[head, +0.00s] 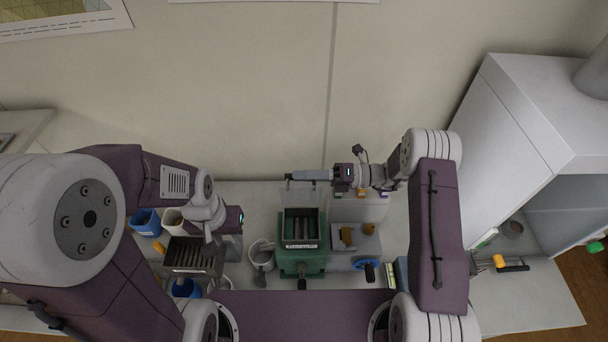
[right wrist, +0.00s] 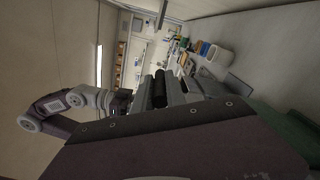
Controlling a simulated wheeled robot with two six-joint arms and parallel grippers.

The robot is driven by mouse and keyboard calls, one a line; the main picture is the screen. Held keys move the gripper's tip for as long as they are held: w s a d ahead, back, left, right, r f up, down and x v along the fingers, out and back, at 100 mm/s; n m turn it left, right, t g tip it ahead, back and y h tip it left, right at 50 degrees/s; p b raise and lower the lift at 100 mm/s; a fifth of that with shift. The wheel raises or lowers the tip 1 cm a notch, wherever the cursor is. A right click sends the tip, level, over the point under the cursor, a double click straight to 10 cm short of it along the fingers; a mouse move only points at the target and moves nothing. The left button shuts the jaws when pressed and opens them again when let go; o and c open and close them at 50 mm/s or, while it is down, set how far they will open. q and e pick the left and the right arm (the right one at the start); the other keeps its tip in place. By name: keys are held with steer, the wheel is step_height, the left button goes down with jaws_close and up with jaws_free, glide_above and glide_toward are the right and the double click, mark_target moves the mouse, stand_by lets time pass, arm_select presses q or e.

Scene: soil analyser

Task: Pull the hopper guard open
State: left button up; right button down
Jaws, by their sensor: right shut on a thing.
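The green soil machine (head: 301,262) stands on the bench in the middle of the head view, with bars visible inside its open-topped square hopper (head: 287,225). A pale, see-through hopper guard (head: 300,197) shows faintly at the hopper's back edge; its exact tilt is hard to tell. My right gripper (head: 290,177) reaches in from the right above that edge. In the right wrist view its fingers (right wrist: 160,90) are shut on a dark bar, apparently the guard's handle. My left gripper (head: 232,246) points down beside a slotted metal box; its jaws are unclear.
The slotted metal box (head: 192,256), a blue cup (head: 146,222) and a white cup (head: 262,250) stand left of the machine. A unit with a blue handwheel (head: 366,264) adjoins it on the right. A large white cabinet (head: 515,130) stands far right. The wall is behind.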

steer(key=c, duration=1.4)
jaws_free()
steer(key=shift+o, duration=0.2)
steer(key=shift+w+a, duration=0.1)
steer(key=shift+a, duration=0.05)
steer(key=shift+d+f, duration=0.15)
steer(key=shift+d, duration=0.25)
steer(key=d+b, duration=0.3)
steer(key=d, duration=0.5)
steer(key=shift+d+b, duration=0.15)
steer(key=shift+b, duration=0.15)
